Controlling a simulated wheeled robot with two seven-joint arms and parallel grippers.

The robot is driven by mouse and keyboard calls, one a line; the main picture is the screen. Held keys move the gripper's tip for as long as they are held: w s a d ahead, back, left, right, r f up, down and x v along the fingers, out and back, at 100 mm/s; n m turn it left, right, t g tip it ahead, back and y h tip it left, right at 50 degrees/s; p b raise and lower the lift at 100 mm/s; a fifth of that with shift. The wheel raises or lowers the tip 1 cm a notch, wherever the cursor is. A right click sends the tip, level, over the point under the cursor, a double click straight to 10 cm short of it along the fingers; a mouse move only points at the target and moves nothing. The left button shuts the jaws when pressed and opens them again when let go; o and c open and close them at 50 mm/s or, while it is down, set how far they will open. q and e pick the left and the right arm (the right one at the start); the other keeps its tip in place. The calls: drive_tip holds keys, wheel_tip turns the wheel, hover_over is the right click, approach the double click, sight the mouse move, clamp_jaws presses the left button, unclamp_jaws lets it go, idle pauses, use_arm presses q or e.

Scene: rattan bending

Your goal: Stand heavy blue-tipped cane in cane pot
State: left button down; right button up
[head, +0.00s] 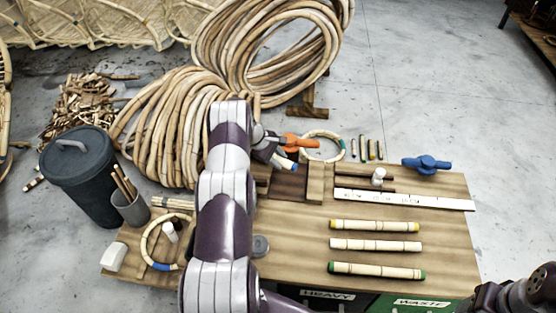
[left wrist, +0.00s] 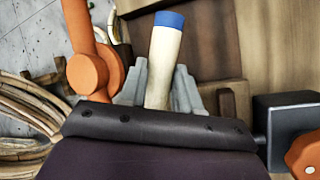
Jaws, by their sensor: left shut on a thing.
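A pale cane with a blue tip (left wrist: 167,50) stands between the grey fingers of my left gripper (left wrist: 160,92) in the left wrist view, its blue end pointing away from the palm. The gripper is shut on it. In the head view my left gripper (head: 266,150) is over the back of the bench, beside an orange clamp, and largely hides the cane. The grey cane pot (head: 130,211), with several thin canes in it, stands at the bench's left end, well left of the gripper.
The orange clamp (head: 299,142) is close to the gripper. Yellow-, plain- and green-tipped canes lie on the bench (head: 300,218), with a white ruler (head: 405,199) behind. A rattan ring (head: 160,243) lies near the pot. A dark lidded bin (head: 85,180) stands left; rattan coils (head: 180,125) lie behind.

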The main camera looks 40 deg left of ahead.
use_arm(q)
drive_tip(key=shift+r, duration=0.1)
drive_tip(key=shift+f+b, duration=0.6)
drive_tip(key=c, duration=0.8)
unclamp_jaws()
drive_tip(key=shift+r, duration=0.1)
